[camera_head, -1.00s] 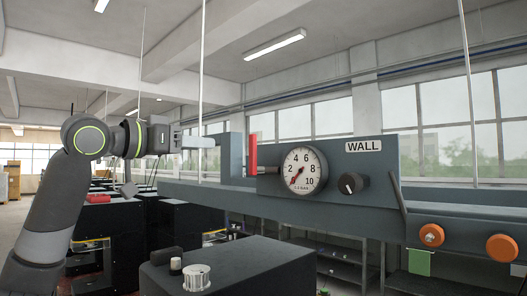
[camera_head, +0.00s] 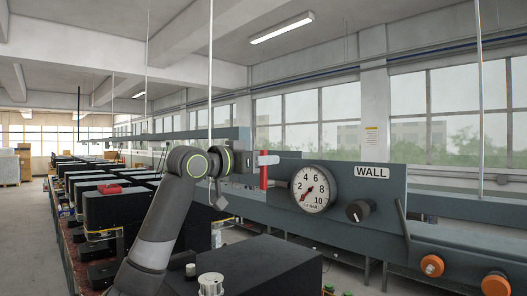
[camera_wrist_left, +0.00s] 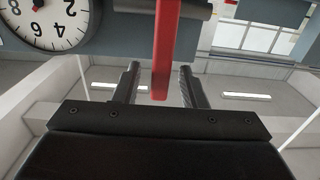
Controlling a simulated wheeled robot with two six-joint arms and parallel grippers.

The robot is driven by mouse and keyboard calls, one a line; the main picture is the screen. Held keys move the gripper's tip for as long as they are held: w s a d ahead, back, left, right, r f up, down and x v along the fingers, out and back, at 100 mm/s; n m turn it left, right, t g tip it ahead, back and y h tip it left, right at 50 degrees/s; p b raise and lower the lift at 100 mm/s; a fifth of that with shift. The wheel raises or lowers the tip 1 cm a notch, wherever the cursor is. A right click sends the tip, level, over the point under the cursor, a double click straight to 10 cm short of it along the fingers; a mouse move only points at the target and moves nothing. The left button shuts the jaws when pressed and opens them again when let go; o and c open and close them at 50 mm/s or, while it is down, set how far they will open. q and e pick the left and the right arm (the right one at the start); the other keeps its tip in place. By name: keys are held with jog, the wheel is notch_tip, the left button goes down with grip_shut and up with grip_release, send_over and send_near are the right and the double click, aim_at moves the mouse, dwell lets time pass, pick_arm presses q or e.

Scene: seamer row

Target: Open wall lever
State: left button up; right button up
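In the left wrist view the red lever (camera_wrist_left: 163,40) stands between the two dark fingers of my left gripper (camera_wrist_left: 158,68). The fingers are open, with a gap on each side of the bar. The gauge (camera_wrist_left: 48,20) shows upside down there. My right gripper is not in view.
A black knob (camera_head: 358,211) sits right of the gauge. Orange knobs (camera_head: 432,265) are at the lower right. A dark box (camera_head: 262,265) stands below the panel. Rows of black machines (camera_head: 100,205) extend at the left.

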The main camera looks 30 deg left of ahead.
pick_arm(q)
jog(key=shift+w+d, duration=0.15)
jog(key=shift+w, duration=0.25)
jog(key=shift+s, duration=0.1)
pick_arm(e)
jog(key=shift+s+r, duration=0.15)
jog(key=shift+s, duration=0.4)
pick_arm(q)
jog(key=shift+c, duration=0.2)
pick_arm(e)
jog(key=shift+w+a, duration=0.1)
pick_arm(q)
grip_shut()
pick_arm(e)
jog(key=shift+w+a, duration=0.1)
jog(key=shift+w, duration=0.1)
